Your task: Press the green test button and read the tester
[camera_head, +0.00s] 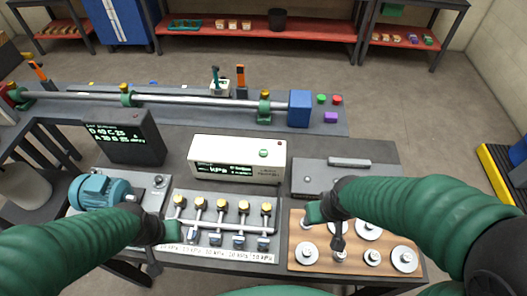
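A white tester box (237,160) stands mid-bench in the head view, its dark display (224,169) showing "kPa" and smaller lines I cannot read surely. My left gripper (172,230) is in front of the box, lower left, by the valve manifold. My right gripper (325,225) is lower right of the box, over the wooden board. Neither gripper is at the green button.
A black display unit (125,138) and teal motor (98,190) stand left. The yellow-knobbed manifold (222,217) lies before the tester; a board with metal discs (308,252) and a grey case (345,178) lie right. A long shaft (190,100) crosses behind, near other green and red buttons.

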